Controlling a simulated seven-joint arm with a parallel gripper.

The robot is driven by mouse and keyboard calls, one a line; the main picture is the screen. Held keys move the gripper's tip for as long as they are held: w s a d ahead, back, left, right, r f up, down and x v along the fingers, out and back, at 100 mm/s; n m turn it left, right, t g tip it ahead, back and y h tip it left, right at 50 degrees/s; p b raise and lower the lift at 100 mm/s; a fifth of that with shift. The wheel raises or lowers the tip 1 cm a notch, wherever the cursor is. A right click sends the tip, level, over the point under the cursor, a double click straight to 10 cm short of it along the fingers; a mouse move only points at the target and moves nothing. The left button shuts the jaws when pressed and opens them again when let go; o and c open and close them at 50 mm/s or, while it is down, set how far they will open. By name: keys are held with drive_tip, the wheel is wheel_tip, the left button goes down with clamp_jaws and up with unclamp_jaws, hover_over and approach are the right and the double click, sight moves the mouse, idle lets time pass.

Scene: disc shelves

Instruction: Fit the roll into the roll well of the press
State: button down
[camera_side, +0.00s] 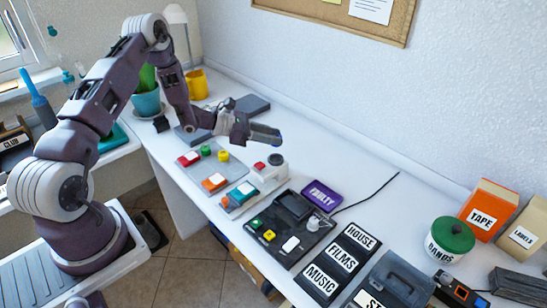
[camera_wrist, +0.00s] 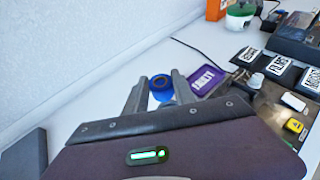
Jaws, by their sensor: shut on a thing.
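The gripper is held above the bench, behind a pale machine (camera_side: 262,174) with a red button and a dark round part. I cannot tell for sure whether this machine is the press, and no roll well can be made out clearly.
A black machine (camera_side: 268,237) with coloured buttons and a grey knob stands nearer the camera. A purple "FAULTY" tray (camera_side: 321,195) lies beside it. Labelled disc slots (camera_side: 337,262), a green-lidded tub (camera_side: 450,240) and an orange tape box (camera_side: 488,208) stand to the right.

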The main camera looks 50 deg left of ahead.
sight(271, 161)
wheel_tip(271, 161, down, 6)
drive_tip(key=shift+f, duration=0.25)
drive_tip(key=shift+f, duration=0.2)
drive_tip(key=c, duration=1)
unclamp_jaws()
drive_tip(key=shift+f, duration=0.1)
drive_tip(key=shift+c, duration=0.2)
drive_tip(key=shift+s, duration=0.1)
drive_tip(key=shift+f, duration=0.1)
